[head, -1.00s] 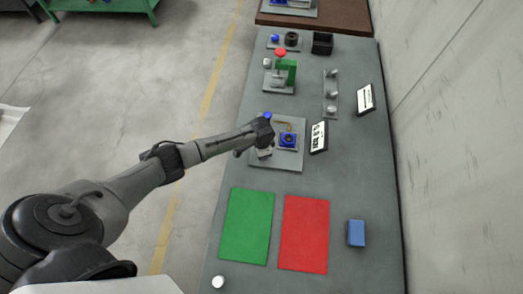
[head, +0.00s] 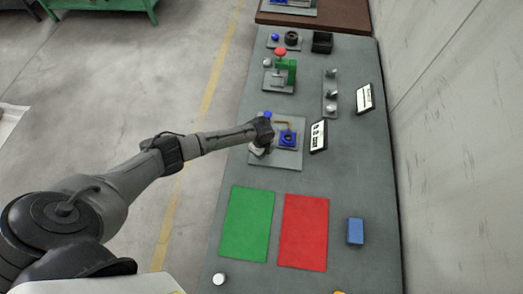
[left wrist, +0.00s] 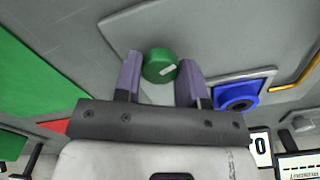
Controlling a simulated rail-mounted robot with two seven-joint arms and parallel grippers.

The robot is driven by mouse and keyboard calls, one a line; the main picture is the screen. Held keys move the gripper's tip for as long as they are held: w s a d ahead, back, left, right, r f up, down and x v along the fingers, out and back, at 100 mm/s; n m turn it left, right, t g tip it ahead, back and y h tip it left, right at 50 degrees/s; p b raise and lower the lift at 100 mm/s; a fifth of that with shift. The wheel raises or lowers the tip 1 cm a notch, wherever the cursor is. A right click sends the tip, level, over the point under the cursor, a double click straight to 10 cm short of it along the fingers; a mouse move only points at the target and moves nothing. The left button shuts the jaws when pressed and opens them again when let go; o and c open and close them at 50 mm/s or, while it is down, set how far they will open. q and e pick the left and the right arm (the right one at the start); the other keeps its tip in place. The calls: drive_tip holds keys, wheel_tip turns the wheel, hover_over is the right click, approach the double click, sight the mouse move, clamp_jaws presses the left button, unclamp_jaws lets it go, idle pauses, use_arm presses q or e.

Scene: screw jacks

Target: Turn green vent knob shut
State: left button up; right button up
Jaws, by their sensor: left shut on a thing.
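The green vent knob (left wrist: 159,66) is a round green cap with a pale mark on top, seen in the left wrist view. My left gripper (left wrist: 160,78) is shut on it, with one purple finger on each side. In the head view my left gripper (head: 258,148) is at the left side of a grey plate (head: 290,160) and hides the knob. A blue square part (head: 287,139) with a dark round centre sits beside it on that plate, and also shows in the left wrist view (left wrist: 238,95). My right gripper is not in view.
A display (head: 318,136) stands right of the plate; its reading is unclear in the head view. Green (head: 247,225) and red (head: 304,233) mats and a blue block (head: 355,232) lie nearer. A green stand with a red knob (head: 280,52) is farther back.

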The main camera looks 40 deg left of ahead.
use_arm(q)
drive_tip(key=shift+m+b, duration=0.35)
drive_tip(key=shift+m, duration=1.85)
drive_tip(key=o, duration=0.9)
wheel_tip(320, 180, up, 14)
drive_tip(key=shift+f, duration=0.1)
